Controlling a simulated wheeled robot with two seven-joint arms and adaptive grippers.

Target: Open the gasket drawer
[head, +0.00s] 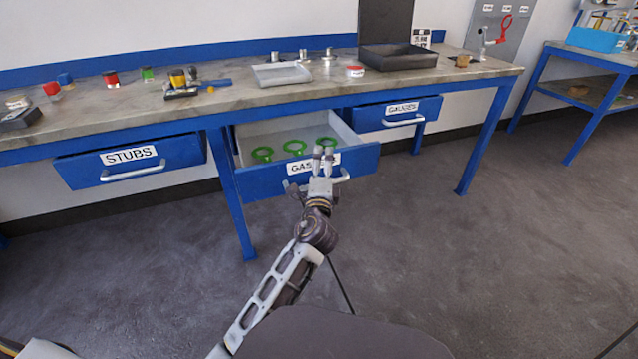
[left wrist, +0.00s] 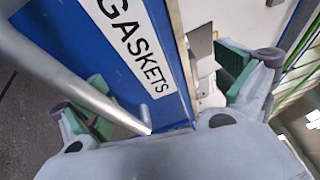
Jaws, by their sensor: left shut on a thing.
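The gasket drawer (head: 262,182), with a blue front and a label reading GASKETS, is pulled out from under the bench. Several green ring-shaped gaskets (head: 295,148) lie inside it. My left gripper (head: 323,154) is at the drawer front and covers part of the label. In the left wrist view the handle (left wrist: 75,88) runs past the gripper's green-padded fingers (left wrist: 165,90), beside the GASKETS label (left wrist: 135,50). My right gripper is not in view.
The stubs drawer (head: 130,160) at left and gauges drawer (head: 396,113) at right flank it under the workbench (head: 220,100). A bench leg (head: 236,215) stands close left of the open drawer. The floor (head: 440,250) in front is clear.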

